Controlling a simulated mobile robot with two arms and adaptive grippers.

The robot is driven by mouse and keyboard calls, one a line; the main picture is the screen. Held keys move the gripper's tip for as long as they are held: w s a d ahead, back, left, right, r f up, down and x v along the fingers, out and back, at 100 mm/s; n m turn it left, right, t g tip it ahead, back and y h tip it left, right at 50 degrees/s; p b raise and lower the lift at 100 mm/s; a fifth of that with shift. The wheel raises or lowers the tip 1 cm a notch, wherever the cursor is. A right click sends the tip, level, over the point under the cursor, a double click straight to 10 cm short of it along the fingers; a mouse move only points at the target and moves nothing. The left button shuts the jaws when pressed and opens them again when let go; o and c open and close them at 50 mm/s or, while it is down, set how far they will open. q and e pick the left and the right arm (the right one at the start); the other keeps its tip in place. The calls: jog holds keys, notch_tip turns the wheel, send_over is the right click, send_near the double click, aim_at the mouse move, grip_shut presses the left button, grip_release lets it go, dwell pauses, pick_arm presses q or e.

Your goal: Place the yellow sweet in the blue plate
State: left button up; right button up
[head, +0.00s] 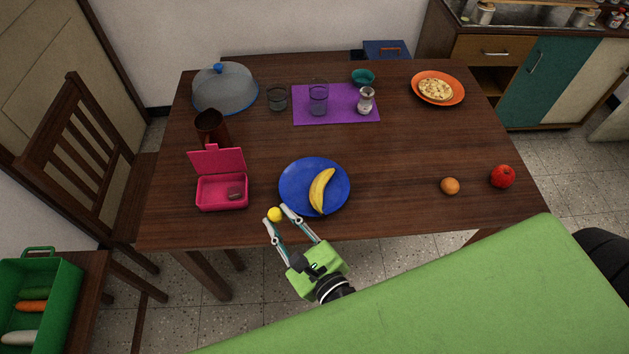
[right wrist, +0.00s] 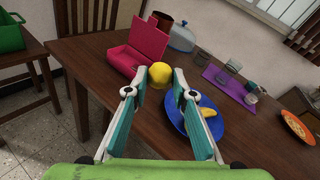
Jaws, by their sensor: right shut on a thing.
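The yellow sweet (head: 274,214) is a small round ball between the fingertips of my right gripper (head: 277,215). My right gripper is shut on it, at the table's front edge, just left of the blue plate. In the right wrist view the sweet (right wrist: 160,74) shows between the two fingertips (right wrist: 161,80). The blue plate (head: 293,183) lies near the front of the table with a banana (head: 321,190) on it; the plate also shows in the right wrist view (right wrist: 204,128). I cannot tell the sweet's height over the table. My left gripper is not in view.
An open pink lunch box (head: 221,206) stands left of the plate. Behind are a brown mug (head: 211,128), a grey dome (head: 225,92) and a purple mat (head: 339,115) with glasses. An orange (head: 450,186) and a red fruit (head: 503,177) lie right; the table between is clear.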

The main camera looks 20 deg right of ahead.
jog(key=s+d+r+m+t+h, duration=0.1)
jog(key=s+d+r+m+h, duration=0.1)
jog(key=s+d+m+h, duration=0.15)
jog(key=b, duration=0.7)
send_over(310, 208)
jog(key=s, duration=0.2)
jog(key=shift+n+t, duration=0.3)
jog(key=shift+n, duration=0.05)
jog(key=f, duration=0.8)
jog(key=shift+w+a+f, duration=0.25)
jog(key=shift+a+f, duration=0.15)
jog(key=shift+w+d+f+b, duration=0.15)
jog(key=shift+w+f+b, duration=0.15)
jog(key=shift+w+b, duration=0.05)
jog(key=shift+w+d+f+b, duration=0.1)
jog(key=shift+w+f+b, duration=0.15)
jog(key=shift+f+b, duration=0.15)
notch_tip(310, 208, down, 3)
jog(key=b, duration=0.3)
jog(key=shift+w+f, duration=0.15)
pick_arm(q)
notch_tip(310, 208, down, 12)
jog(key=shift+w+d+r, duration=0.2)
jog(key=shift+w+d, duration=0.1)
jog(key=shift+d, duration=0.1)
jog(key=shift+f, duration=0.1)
